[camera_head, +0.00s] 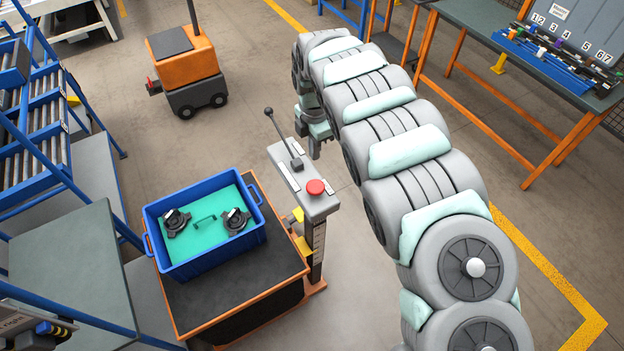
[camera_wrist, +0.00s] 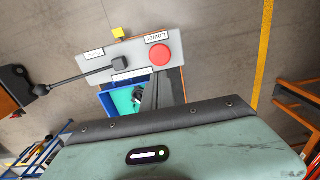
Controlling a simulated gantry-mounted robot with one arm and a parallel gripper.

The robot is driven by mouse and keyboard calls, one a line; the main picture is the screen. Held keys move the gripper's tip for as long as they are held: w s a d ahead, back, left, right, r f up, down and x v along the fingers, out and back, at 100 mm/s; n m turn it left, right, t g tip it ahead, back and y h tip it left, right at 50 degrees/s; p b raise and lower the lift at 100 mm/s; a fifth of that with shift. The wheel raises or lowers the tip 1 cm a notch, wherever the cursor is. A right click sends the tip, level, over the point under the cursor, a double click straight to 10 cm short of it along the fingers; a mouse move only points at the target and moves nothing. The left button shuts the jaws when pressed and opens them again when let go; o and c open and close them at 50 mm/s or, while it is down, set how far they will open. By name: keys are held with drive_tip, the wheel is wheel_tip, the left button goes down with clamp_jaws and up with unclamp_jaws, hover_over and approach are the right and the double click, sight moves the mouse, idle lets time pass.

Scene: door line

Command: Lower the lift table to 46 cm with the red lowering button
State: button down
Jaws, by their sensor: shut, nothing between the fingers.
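The red lowering button (camera_head: 316,187) sits on a grey control panel (camera_head: 322,206) on a post beside the lift table (camera_head: 231,292). In the wrist view the button (camera_wrist: 160,55) is next to a label reading "Lower". A black lever (camera_head: 278,132) with a ball knob rises from the same panel. My gripper (camera_head: 316,152) is beyond the panel, apart from the button. In the wrist view its dark fingers (camera_wrist: 168,88) are together and empty, near the button. The table's black top carries a blue crate (camera_head: 211,262). A scale shows on the post, but I cannot read it.
The crate holds a teal insert (camera_head: 192,240) with two dark parts. An orange cart (camera_head: 185,67) stands behind. A blue roller rack (camera_head: 40,145) is at left, and an orange-legged bench (camera_head: 480,45) at right. Open floor lies behind the panel.

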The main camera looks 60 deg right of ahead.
sight(314, 186)
drive_tip(key=shift+f, duration=0.15)
wheel_tip(314, 186, down, 14)
drive_tip(key=shift+r+p, duration=0.15)
drive_tip(key=shift+p, duration=0.3)
idle(0.4)
